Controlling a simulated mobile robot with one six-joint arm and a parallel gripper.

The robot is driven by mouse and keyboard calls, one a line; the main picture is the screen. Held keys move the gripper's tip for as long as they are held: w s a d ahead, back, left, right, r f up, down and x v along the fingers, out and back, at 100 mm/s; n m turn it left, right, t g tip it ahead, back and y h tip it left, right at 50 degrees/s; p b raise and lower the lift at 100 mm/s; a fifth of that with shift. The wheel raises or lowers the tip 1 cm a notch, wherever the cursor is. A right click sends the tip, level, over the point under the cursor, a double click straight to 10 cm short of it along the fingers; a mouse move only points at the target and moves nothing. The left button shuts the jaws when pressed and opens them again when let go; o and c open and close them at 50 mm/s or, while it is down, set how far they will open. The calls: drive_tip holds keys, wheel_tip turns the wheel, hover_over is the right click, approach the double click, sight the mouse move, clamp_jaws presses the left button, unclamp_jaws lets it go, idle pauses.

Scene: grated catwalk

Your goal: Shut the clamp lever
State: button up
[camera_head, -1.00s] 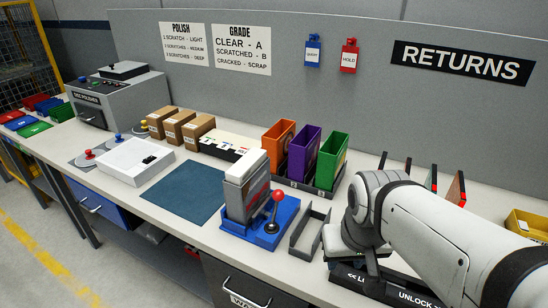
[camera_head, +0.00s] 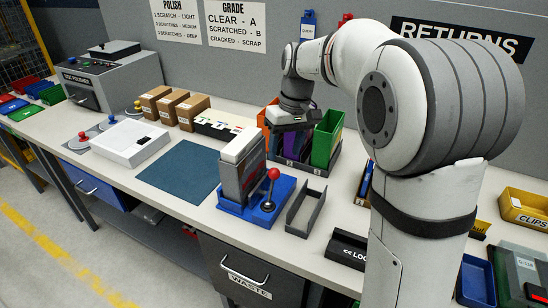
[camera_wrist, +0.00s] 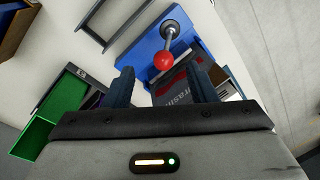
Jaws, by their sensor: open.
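The clamp lever (camera_head: 270,190) is a metal rod with a red ball knob, standing steeply up from a blue clamp base (camera_head: 285,196) on the bench. A grey case (camera_head: 240,172) with a pale top stands upright in the clamp, left of the lever. My gripper (camera_head: 292,122) is above and behind the clamp, in front of the coloured bins. In the wrist view my gripper (camera_wrist: 160,82) is open and empty. The red knob of the lever (camera_wrist: 164,60) shows beyond and between its fingers, apart from them. The case (camera_wrist: 180,88) lies partly hidden behind the fingers.
A grey open frame (camera_head: 305,206) lies right of the clamp. Orange, purple and green bins (camera_head: 327,140) stand behind it, close to my gripper. A blue mat (camera_head: 180,172) lies at left. My arm hides much of the right bench.

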sight(276, 169)
drive_tip(key=shift+w+a+f, duration=0.15)
drive_tip(key=shift+w+a, duration=0.15)
drive_tip(key=shift+w, duration=0.15)
drive_tip(key=shift+w+a+f, duration=0.15)
drive_tip(key=shift+w+a, duration=0.1)
drive_tip(key=shift+w, duration=0.2)
drive_tip(key=shift+a+f+n, duration=0.1)
drive_tip(key=shift+f+n, duration=0.15)
drive_tip(key=shift+n, duration=0.05)
drive_tip(key=f, duration=0.4)
drive_tip(key=a+f, duration=0.1)
drive_tip(key=f, duration=0.2)
drive_tip(key=shift+s, duration=0.25)
drive_tip(key=c, duration=1)
drive_tip(key=shift+o, duration=0.2)
